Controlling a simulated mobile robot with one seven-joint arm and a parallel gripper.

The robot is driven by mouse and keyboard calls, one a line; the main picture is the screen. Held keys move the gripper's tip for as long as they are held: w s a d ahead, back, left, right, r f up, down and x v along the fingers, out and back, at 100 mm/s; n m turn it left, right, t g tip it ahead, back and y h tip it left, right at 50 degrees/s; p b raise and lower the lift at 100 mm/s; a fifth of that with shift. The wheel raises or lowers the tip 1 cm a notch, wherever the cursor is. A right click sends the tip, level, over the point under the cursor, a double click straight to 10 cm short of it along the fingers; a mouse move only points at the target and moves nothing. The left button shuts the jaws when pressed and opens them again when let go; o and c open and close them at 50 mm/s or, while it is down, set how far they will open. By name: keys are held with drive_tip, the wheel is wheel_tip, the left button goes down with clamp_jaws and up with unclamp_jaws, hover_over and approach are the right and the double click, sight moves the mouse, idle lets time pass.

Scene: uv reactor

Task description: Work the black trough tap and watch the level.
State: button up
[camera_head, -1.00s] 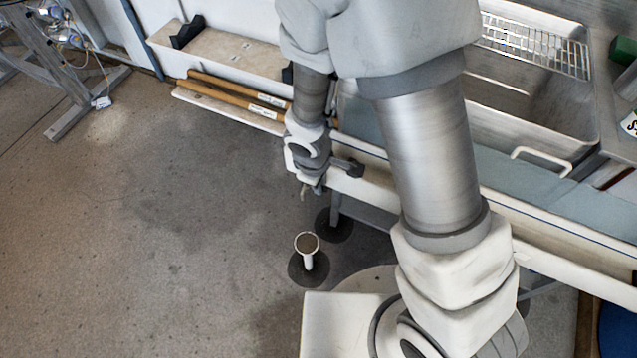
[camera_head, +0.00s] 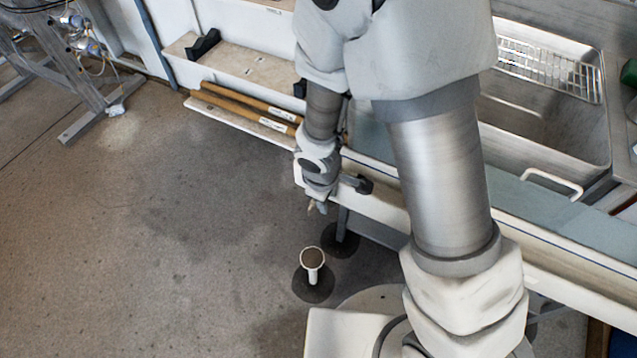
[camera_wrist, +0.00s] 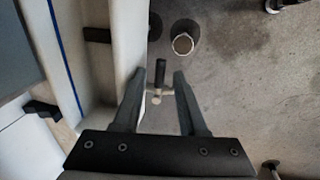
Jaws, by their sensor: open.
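The black tap handle (camera_wrist: 160,72) stands between the fingers of my gripper (camera_wrist: 159,76) in the wrist view, with a small pale metal tap body (camera_wrist: 156,96) below it. My gripper is open, one finger on each side of the handle; I cannot tell whether either touches it. The pale trough (camera_wrist: 103,55) runs along the left of that view. In the head view the trough wall (camera_head: 560,265) crosses to the right, and my gripper (camera_head: 318,207) hangs beside its floor side. The tap cannot be made out there. The liquid level is not visible.
An upright white drain pipe (camera_head: 313,265) rises from the floor below my gripper. A black bracket (camera_head: 364,185) projects near my wrist. Wooden poles (camera_head: 245,108) lie on a ledge behind. A steel sink (camera_head: 545,110) is at the right.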

drive_tip(key=s+a+m+g+h+p, duration=0.1)
drive_tip(key=a+m+p, duration=0.15)
drive_tip(key=m, duration=0.55)
drive_tip(key=s+a+m+g+p, duration=0.15)
drive_tip(key=m+p, duration=0.25)
drive_tip(key=m, duration=0.4)
drive_tip(key=w+a+r+p, duration=0.1)
drive_tip(key=a+r, duration=0.1)
drive_tip(key=r, duration=0.6)
drive_tip(key=a+r+p, duration=0.2)
drive_tip(key=r, duration=0.7)
drive_tip(key=shift+w, duration=0.35)
drive_tip(key=d+f+n+b, duration=0.1)
drive_tip(key=d+f+b, duration=0.1)
drive_tip(key=f+b, duration=0.4)
drive_tip(key=s+d+f+n+b, duration=0.1)
drive_tip(key=f+b, duration=0.4)
drive_tip(key=f, duration=0.6)
drive_tip(key=shift+d+b, duration=0.4)
drive_tip(key=shift+d, duration=0.2)
drive_tip(key=shift+t, duration=0.25)
drive_tip(key=shift+c, duration=0.3)
